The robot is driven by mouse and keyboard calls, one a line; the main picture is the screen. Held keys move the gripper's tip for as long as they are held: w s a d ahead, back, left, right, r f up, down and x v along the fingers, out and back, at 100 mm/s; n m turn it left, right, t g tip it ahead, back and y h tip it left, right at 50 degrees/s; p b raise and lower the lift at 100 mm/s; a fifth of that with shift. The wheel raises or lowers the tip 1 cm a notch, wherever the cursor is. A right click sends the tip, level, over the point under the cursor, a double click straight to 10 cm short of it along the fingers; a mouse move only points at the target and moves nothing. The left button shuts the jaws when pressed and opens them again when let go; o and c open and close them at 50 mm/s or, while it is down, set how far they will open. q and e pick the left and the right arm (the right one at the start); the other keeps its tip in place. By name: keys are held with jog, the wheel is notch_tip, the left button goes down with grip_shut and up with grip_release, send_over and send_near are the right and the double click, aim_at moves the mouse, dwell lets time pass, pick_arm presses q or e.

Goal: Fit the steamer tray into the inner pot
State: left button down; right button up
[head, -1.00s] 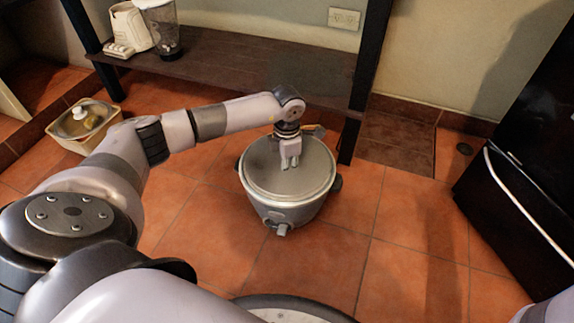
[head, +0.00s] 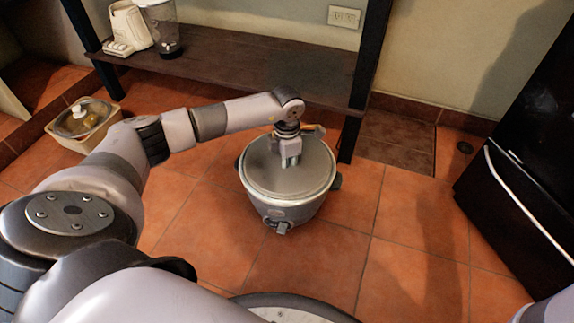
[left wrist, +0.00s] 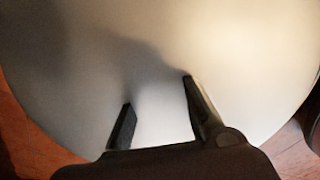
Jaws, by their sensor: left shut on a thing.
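The steamer tray (head: 270,172), as far as I can tell, is the broad flat grey disc lying level across the top of the cooker. The grey cooker (head: 300,211), with a knob at its front, stands on the floor. The inner pot is hidden under the disc. My left gripper (head: 290,162) points down at the disc, right of its middle, and is shut on it. In the left wrist view, the pale disc (left wrist: 150,50) fills most of the picture and the two dark fingers (left wrist: 157,92) reach its surface. My right gripper is out of view.
A dark wooden shelf (head: 245,72) behind the cooker bears a cream appliance (head: 128,27) and a blender jar (head: 163,30). A cream bin (head: 68,138) stands at the left. A black fridge (head: 525,165) is at the right. Tiled floor (head: 400,255) right of the cooker is clear.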

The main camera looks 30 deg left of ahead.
pick_arm(q)
jog(key=shift+f, duration=0.15)
jog(key=c, duration=1.4)
grip_release()
notch_tip(320, 180, up, 12)
dwell(0.4)
